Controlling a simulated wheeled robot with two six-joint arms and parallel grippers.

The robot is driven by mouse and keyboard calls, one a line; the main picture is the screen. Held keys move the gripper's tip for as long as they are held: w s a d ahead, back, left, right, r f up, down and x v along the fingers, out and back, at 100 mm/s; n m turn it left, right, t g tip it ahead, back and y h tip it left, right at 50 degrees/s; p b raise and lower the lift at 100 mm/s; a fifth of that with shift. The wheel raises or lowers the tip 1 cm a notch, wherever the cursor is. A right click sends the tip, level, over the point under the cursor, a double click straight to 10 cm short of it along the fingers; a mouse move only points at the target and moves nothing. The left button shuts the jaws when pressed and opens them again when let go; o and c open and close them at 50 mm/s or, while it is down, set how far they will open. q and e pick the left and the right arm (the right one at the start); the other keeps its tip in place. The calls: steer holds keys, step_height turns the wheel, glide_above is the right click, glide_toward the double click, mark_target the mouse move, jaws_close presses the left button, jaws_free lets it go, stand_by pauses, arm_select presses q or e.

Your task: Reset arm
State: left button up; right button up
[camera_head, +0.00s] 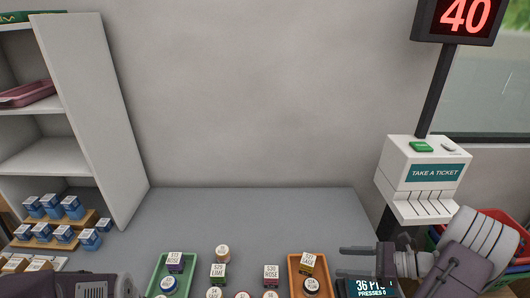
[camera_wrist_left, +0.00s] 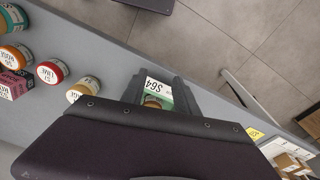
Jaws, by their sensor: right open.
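My right gripper (camera_head: 345,258) is open and empty at the right of the head view, its fingers pointing left above the counter's right part, near a dark display. Part of my left arm shows at the bottom left of the head view, where its fingertips cannot be made out. In the left wrist view my left gripper (camera_wrist_left: 157,88) has its two fingers apart, with a green and white item labelled S64 (camera_wrist_left: 158,88) and a round lid between them. I cannot tell whether the fingers grip that item or only frame it.
The grey counter (camera_head: 250,215) is clear at the back. A green tray (camera_head: 154,278) and an orange tray (camera_head: 293,278) hold labelled boxes and jars, with more between them. A ticket machine (camera_head: 425,178) stands right, shelves (camera_head: 45,155) left. The dark display (camera_head: 372,288) stands near my right gripper.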

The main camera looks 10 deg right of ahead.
steer(key=w+a+r+n+g+y+p, duration=0.1)
steer(key=w+a+r+n+g, duration=0.15)
steer(key=a, duration=0.35)
steer(key=w+a+r+n+g+p, duration=0.1)
steer(key=a+r+n+g, duration=0.25)
steer(key=a, duration=0.35)
steer(key=s+a+r+n+g+h+p, duration=0.1)
steer(key=s+a+n+g+h, duration=0.25)
steer(key=s+a+n, duration=0.4)
steer(key=s+a+f+n+g+h+p, duration=0.1)
steer(key=s+a+n+h, duration=0.2)
steer(key=s+n+h, duration=0.15)
steer(key=w+d+f+n+t+h, duration=0.2)
steer(key=d+f+n+t+h, duration=0.1)
steer(key=d+n, duration=0.4)
steer(key=shift+w+f+t+h, duration=0.15)
steer(key=shift+f+t+h, duration=0.2)
steer(key=shift+f+h, duration=0.05)
